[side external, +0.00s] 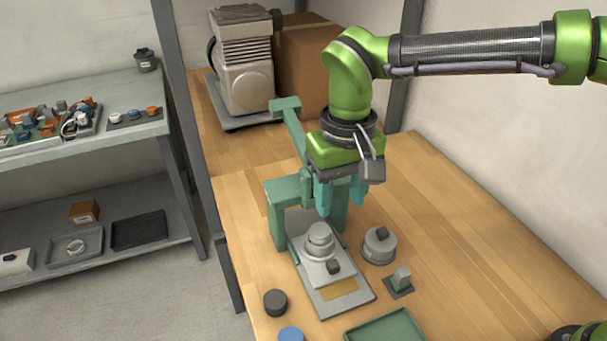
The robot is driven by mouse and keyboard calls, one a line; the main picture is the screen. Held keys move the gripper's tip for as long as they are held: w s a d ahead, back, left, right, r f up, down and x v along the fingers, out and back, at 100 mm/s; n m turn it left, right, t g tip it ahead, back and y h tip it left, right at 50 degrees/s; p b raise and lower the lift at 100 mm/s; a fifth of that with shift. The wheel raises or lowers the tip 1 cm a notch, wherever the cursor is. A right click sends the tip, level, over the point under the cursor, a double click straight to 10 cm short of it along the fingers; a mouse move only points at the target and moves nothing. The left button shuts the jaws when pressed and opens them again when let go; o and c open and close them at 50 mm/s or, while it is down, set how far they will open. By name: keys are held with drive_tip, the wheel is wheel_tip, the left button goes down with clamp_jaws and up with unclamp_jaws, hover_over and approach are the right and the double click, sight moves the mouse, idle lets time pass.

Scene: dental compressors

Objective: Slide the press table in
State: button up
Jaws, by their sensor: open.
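The press (284,192) is a green frame with a raised lever on the wooden bench. Its press table (345,300) is a grey sliding plate that extends out of the frame toward the front. On the plate are a light grey block with a stepped round part (319,240), a small dark knob (333,267) and a brass-coloured patch. My gripper (341,202) points down with its teal fingers apart and empty. In the picture it is just above and behind the stepped part, overlapping the press frame. The arm hides part of the frame.
A black cylinder (275,302), a blue disc (291,335) and a green tray (387,327) are in front.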

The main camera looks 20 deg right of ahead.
drive_tip(key=shift+r, duration=0.25)
drive_tip(key=s+a+r+n, duration=0.1)
drive_tip(key=s, duration=0.3)
drive_tip(key=m+t, duration=0.1)
drive_tip(key=t, duration=0.4)
approach(333, 264)
drive_tip(key=x, duration=0.8)
drive_tip(key=shift+w+f, duration=0.15)
drive_tip(key=shift+f, duration=0.05)
